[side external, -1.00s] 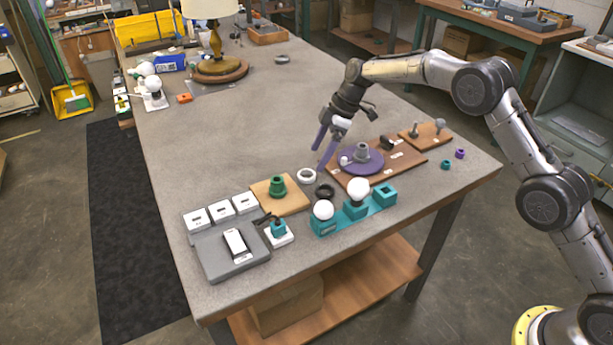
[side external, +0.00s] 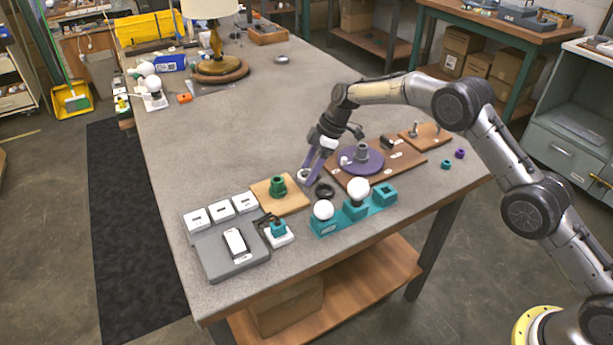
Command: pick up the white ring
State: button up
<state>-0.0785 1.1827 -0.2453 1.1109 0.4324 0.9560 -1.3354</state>
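The white ring (side external: 303,176) lies on the grey table, just right of the wooden board with the green part. My gripper (side external: 309,175) is down at the ring, with its purple fingers pointing at the table. The fingers cover much of the ring, so only a bit of its white edge shows. I cannot tell whether the fingers are closed on it or stand around it.
A black ring (side external: 325,191) lies close in front of my gripper. A teal holder (side external: 352,214) with white bulbs stands nearer the front edge. A brown board (side external: 405,158) with a purple disc (side external: 362,160) is on the right.

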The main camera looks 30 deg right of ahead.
jog(key=c, duration=0.9)
jog(key=shift+c, duration=0.2)
